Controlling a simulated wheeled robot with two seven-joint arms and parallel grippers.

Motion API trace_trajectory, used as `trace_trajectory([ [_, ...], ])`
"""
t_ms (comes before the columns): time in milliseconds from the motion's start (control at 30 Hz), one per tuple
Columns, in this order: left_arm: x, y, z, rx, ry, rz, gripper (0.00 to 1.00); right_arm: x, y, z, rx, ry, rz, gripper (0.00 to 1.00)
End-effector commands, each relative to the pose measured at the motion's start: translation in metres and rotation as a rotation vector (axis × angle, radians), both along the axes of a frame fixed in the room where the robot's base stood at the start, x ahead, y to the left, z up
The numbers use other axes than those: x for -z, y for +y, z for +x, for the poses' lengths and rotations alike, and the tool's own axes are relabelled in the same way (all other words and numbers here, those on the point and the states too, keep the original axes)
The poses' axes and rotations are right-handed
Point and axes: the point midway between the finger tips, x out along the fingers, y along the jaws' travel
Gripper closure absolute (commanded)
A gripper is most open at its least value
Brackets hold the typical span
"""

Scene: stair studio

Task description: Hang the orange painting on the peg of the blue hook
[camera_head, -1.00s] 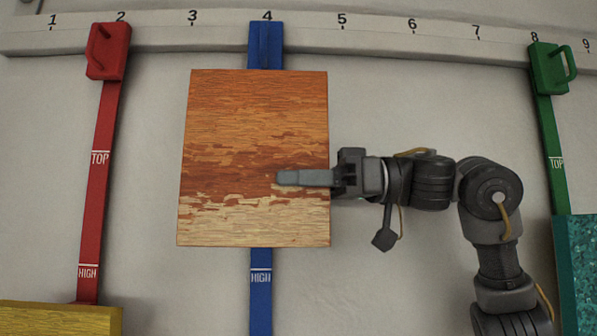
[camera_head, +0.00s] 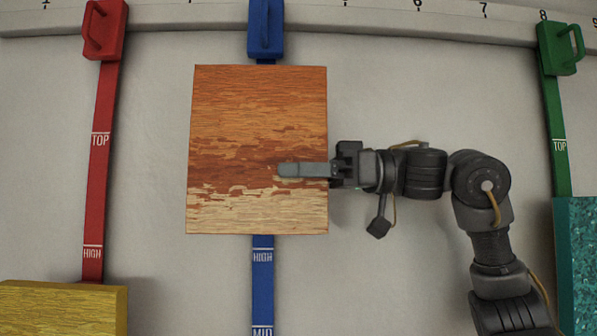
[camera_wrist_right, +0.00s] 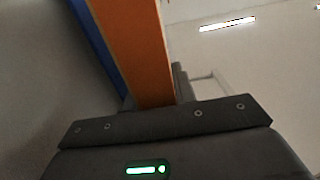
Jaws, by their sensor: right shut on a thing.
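The orange painting (camera_head: 255,120) is a rectangular panel, orange above and pale cream below, held upright in front of the blue strap. My right gripper (camera_head: 305,170) is shut on its right edge, with one finger across the front face. In the right wrist view the orange edge of the painting (camera_wrist_right: 135,45) rises from the gripper, beside the blue strap (camera_wrist_right: 95,40). The blue hook (camera_head: 265,28) sits on the rail above the painting. The blue strap (camera_head: 262,285) hangs below it, and its peg is hidden, apparently behind the painting. My left gripper is not in view.
A red hook (camera_head: 104,30) and strap hang at left, above a yellow panel (camera_head: 70,308). A green hook (camera_head: 560,48) and strap hang at right, above a teal panel (camera_head: 577,260). The numbered rail (camera_head: 390,18) runs across the top. Bare wall lies on both sides of the painting.

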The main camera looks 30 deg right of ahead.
Motion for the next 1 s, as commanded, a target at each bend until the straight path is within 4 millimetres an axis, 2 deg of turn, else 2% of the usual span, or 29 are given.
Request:
trace_trajectory([
  [767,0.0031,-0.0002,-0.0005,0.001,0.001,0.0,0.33,0.0029,0.0,-0.0002,0.0,0.0,0.001,1.0],
  [800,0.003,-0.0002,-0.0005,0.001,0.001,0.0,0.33,0.0029,0.0,-0.0002,0.0,0.0,0.001,0.72],
  [1000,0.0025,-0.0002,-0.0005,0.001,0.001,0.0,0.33,0.0026,0.0,-0.0001,0.0,0.0,0.001,0.48],
])
